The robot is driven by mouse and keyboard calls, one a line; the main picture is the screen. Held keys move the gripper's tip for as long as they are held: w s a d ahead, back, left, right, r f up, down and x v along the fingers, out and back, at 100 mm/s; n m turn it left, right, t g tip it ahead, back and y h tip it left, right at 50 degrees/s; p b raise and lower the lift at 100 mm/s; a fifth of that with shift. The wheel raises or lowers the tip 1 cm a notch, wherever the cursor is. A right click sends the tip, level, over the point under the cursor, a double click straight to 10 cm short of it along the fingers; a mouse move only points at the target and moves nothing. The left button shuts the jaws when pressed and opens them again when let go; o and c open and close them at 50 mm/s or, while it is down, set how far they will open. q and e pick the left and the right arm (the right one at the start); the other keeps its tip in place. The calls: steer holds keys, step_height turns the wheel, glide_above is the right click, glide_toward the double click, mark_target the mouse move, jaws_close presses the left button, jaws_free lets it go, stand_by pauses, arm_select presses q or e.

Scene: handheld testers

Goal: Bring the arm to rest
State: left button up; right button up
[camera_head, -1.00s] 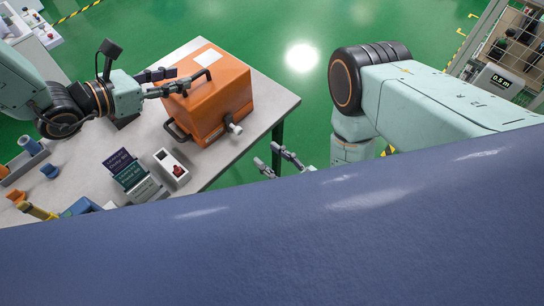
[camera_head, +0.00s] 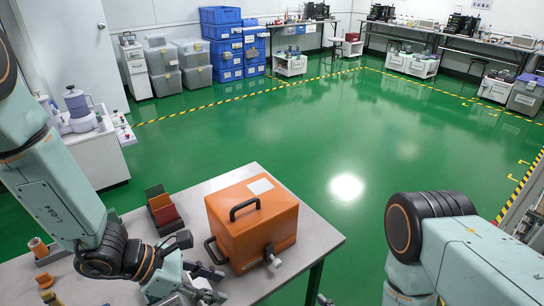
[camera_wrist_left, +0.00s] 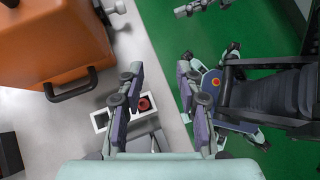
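My left arm comes in from the left in the head view. Its gripper (camera_head: 212,284) is low over the near part of the table, in front of the orange case (camera_head: 255,228), and partly cut off by the picture edge. In the left wrist view the left gripper (camera_wrist_left: 160,78) has its fingers wide apart with nothing between them. The orange case (camera_wrist_left: 50,40) is apart from it, at upper left. My right arm is at lower right in the head view. Only a small bit of the right gripper (camera_head: 322,299) shows at the bottom edge.
The grey table (camera_head: 318,232) also carries a rack of dark cards (camera_head: 162,208). A white tray with a red part (camera_wrist_left: 144,103) lies beside my left fingers in the wrist view. Green floor (camera_head: 320,130) is open beyond the table. Blue crates (camera_head: 222,45) stand at the back.

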steer(key=s+d+f+m+g+h+b, duration=0.3)
steer(key=s+d+f+g+h, duration=0.3)
steer(key=s+d, duration=0.25)
arm_select(q)
steer(key=s+a+f+m+g+y+b, duration=0.1)
steer(key=s+a+f+m+y, duration=0.3)
steer(key=s+f+m, duration=0.4)
steer(key=s+a+f+m+g+y+b, duration=0.1)
steer(key=s+a+f+m+y, duration=0.4)
steer(key=s+m, duration=0.8)
step_height(320, 180, down, 4)
steer(key=shift+s+a+f, duration=0.25)
steer(key=shift+s+a, duration=0.3)
steer(key=shift+a, duration=0.4)
arm_select(e)
steer(key=s+d+m+g+h, duration=0.1)
steer(key=s+d+m+g, duration=0.2)
steer(key=s, duration=1)
steer(key=d+g, duration=0.1)
steer(key=g, duration=0.2)
steer(key=shift+s+r+g+h, duration=0.3)
steer(key=shift+s+h, duration=0.1)
